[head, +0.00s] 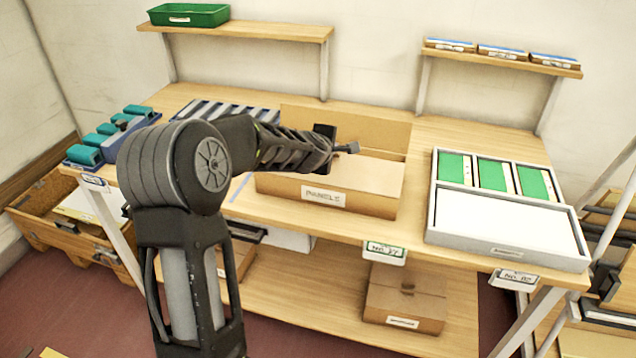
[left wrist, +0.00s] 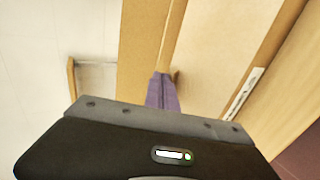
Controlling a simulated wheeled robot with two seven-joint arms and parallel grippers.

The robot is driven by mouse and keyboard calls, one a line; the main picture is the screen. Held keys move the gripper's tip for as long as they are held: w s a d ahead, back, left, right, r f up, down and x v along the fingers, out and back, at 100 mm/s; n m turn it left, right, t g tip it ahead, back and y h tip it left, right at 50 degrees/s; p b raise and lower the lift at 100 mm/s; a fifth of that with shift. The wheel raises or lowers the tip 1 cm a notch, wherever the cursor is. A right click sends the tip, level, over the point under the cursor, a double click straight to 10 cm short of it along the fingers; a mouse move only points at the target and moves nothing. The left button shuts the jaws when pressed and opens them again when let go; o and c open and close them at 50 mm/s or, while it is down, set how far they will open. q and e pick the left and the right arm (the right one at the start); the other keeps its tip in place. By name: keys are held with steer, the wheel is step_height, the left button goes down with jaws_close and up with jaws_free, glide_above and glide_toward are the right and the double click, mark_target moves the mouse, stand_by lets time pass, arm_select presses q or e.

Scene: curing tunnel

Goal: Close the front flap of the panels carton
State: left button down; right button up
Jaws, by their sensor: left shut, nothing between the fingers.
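The panels carton (head: 282,188) stands on the bench, its white label facing me. Its back flap (head: 350,127) stands up. A pale tan panel (head: 368,174) lies roughly level across the top behind the front wall; it looks like the front flap folded inward, though my arm hides part of it. My left gripper (head: 350,148) is shut and empty, above the carton near the back flap. In the left wrist view, its fingers (left wrist: 162,90) point between the back flap (left wrist: 142,45) and the pale panel (left wrist: 215,45). I cannot tell whether they touch. My right gripper is not in view.
A grey tray (head: 432,215) with green pieces and a white panel stands to the right. A blue rack (head: 85,155) with teal pieces is at the left. Wall shelves (head: 240,30) hang behind. Another carton (head: 405,305) sits on the lower shelf.

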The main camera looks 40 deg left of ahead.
arm_select(q)
steer(key=shift+b+x, duration=0.35)
steer(key=shift+x, duration=0.55)
steer(key=shift+s+f, duration=0.15)
steer(key=shift+f, duration=0.05)
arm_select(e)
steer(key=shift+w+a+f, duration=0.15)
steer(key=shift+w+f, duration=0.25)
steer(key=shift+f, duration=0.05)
arm_select(q)
steer(key=shift+r, duration=0.15)
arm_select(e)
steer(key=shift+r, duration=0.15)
arm_select(q)
steer(key=shift+r+p, duration=0.75)
steer(key=shift+p, duration=0.1)
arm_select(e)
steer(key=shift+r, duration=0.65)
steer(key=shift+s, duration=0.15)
